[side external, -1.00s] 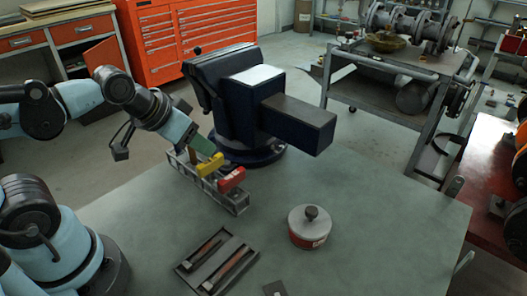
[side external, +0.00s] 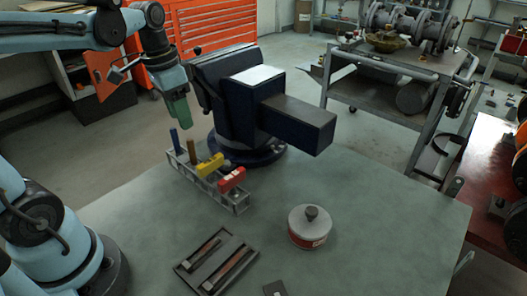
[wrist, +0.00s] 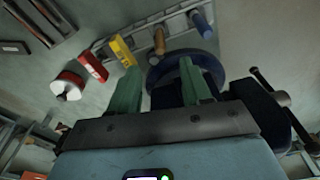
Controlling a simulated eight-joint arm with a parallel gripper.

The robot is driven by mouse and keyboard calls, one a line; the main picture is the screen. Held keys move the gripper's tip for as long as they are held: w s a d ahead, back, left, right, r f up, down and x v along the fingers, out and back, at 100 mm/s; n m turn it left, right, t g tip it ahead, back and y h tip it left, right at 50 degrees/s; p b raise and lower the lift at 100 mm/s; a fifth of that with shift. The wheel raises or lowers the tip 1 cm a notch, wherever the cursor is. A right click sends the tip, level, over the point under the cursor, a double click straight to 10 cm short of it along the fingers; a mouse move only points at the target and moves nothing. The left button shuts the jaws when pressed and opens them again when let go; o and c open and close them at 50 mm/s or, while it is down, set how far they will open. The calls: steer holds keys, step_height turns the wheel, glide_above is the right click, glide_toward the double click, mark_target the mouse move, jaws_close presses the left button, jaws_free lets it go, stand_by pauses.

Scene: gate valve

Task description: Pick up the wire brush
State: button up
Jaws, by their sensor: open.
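My gripper (side external: 178,115) hangs in the air above the rear end of the metal rack (side external: 236,203), its green fingers apart and nothing between them. The wrist view shows the open fingers (wrist: 160,72). The rack holds a tool with a wooden handle (side external: 191,151), which may be the wire brush; its working end is hidden. It stands upright and shows in the wrist view (wrist: 159,40) just beyond the fingertips. A blue handle (side external: 174,138) stands beside it. A yellow tool (side external: 210,165) and a red tool (side external: 231,180) sit toward the rack's front end.
A large dark vise (side external: 235,90) stands right behind the rack, close to my gripper. A round red-and-white tin (side external: 308,228) stands on the table, and a dark tray (side external: 200,283) with long tools lies at the front. The table's right side is clear.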

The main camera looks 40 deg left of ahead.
mark_target(197, 163)
steer(key=shift+w+d+f, duration=0.1)
steer(key=shift+w+f, duration=0.1)
steer(key=shift+f, duration=1.65)
steer(key=shift+w+a+f, duration=0.1)
steer(key=shift+w+f, duration=0.15)
steer(key=shift+f, duration=1.55)
steer(key=shift+w+d+f, duration=0.1)
steer(key=shift+w+f, duration=0.1)
steer(key=shift+f, duration=1.65)
jaws_close()
